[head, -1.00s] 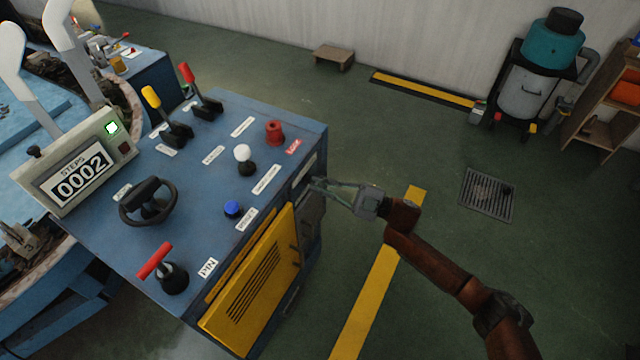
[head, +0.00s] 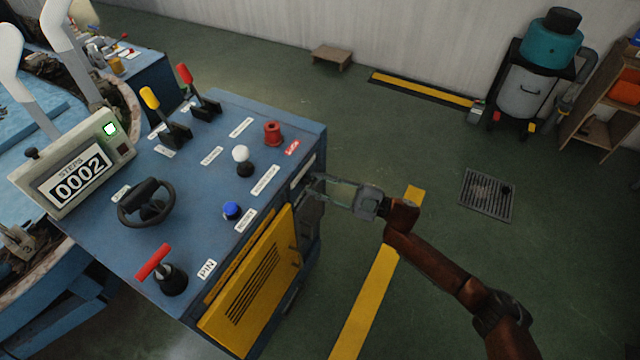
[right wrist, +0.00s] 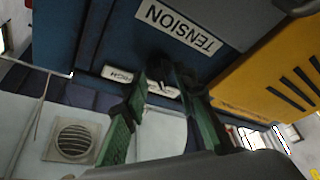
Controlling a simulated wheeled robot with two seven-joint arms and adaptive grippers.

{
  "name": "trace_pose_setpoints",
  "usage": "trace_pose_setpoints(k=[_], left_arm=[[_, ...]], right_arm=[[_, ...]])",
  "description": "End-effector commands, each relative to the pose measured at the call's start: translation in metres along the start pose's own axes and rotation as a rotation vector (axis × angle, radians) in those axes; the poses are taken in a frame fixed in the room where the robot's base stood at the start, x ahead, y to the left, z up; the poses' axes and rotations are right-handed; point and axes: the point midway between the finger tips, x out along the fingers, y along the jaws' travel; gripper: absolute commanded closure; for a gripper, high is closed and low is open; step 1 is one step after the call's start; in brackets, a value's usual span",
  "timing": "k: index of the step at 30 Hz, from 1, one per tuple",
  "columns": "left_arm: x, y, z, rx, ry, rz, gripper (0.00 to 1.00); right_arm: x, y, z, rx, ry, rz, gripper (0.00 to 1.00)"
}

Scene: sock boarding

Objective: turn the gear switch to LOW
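The gear switch (right wrist: 161,75) appears to be a small dark knob on the console's side face in the right wrist view, beside a white label (right wrist: 118,75) that seems to read HIGH. My right gripper (right wrist: 160,80) has its two fingers on either side of this knob and looks closed on it, though the contact is partly hidden. In the head view my right gripper (head: 320,188) is at the right side of the blue console (head: 190,225), and its fingertips hide the switch. The switch's exact setting cannot be read. My left gripper is not in view.
The console top carries a yellow lever (head: 150,98), red lever (head: 185,74), white knob (head: 241,154), red button (head: 273,132), blue button (head: 232,210), handwheel (head: 147,203) and red T-handle (head: 155,261).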

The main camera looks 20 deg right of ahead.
Motion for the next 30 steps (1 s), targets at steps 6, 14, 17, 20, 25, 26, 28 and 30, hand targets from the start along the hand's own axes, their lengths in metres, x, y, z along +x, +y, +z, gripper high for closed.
trace_pose_setpoints(k=[6, 14, 17, 20, 25, 26, 28, 30], left_arm=[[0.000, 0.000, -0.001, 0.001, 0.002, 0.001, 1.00], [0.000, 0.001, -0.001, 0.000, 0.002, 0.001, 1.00], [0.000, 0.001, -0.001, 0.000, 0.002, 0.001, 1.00], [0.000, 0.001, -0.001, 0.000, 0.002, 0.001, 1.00], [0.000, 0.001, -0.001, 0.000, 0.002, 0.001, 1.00], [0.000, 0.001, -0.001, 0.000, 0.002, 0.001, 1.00], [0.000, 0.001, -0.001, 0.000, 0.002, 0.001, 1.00], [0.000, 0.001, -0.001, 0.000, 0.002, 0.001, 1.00]], right_arm=[[-0.021, 0.000, 0.001, 0.001, -0.003, 0.000, 0.74], [-0.075, -0.001, 0.002, 0.000, -0.005, -0.001, 0.74], [-0.093, 0.000, 0.002, 0.000, -0.003, 0.000, 0.74], [-0.106, 0.000, 0.002, 0.001, -0.003, 0.000, 0.74], [-0.118, 0.001, 0.002, 0.000, -0.002, 0.000, 0.74], [-0.119, 0.001, 0.002, 0.000, -0.001, 0.000, 0.74], [-0.120, 0.001, 0.001, 0.000, -0.001, 0.000, 0.74], [-0.120, 0.001, 0.001, 0.000, -0.001, 0.000, 0.74]])
